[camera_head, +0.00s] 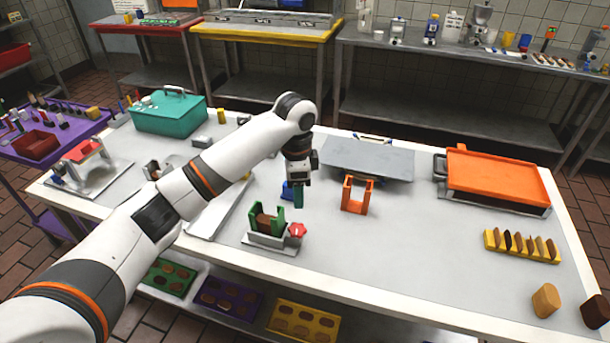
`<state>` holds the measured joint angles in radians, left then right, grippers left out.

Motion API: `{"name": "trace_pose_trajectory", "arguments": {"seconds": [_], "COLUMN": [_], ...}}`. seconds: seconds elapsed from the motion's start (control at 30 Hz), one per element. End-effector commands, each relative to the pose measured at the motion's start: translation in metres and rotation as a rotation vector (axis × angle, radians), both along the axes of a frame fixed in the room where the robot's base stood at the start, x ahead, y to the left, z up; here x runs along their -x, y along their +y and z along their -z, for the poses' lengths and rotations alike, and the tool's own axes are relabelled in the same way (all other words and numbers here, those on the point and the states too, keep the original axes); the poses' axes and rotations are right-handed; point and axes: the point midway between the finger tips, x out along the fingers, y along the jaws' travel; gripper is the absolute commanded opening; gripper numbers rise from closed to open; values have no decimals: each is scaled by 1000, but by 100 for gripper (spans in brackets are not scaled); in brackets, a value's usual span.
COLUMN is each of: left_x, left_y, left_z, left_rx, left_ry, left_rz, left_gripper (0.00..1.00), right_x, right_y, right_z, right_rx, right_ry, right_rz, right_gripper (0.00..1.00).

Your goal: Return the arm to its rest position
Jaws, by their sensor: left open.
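My left arm reaches in from the lower left across the white table (350,258). Its left gripper (298,196) points down above the middle of the table, behind the green holder (281,218) and left of the orange stand (357,196). The gripper is open. Something teal shows at its fingertips; I cannot tell if it is part of the fingers. A small blue piece (287,190) shows just left of the fingers, partly hidden. My right gripper is not in view.
A grey plate (368,160) lies behind the gripper. An orange-topped press (497,172) and a yellow rack (520,246) of brown pieces are at the right. A teal box (170,112) stands at the back left. Brown blocks (546,300) sit at the front right. The front middle is clear.

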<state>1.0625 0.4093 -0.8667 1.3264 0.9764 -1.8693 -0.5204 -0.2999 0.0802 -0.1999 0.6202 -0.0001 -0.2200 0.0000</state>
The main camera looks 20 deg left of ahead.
Motion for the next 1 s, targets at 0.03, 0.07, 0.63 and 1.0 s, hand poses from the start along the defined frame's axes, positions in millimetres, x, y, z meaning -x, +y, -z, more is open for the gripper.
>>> {"name": "trace_pose_trajectory", "arguments": {"seconds": [0.03, 0.07, 0.63, 1.0], "left_x": [0, 0, 121, 238], "left_y": [0, 0, -72, -45], "left_z": [0, 0, 123, 155], "left_rx": [0, 0, 198, 292], "left_ry": [0, 0, -65, -157], "left_rz": [0, 0, -156, -596], "left_gripper": [52, 52, 52, 52], "right_x": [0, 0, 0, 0], "right_y": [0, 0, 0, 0], "right_z": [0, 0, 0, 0], "right_rx": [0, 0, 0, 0], "right_ry": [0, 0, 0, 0], "right_rz": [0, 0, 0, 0], "right_gripper": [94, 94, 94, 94]}}
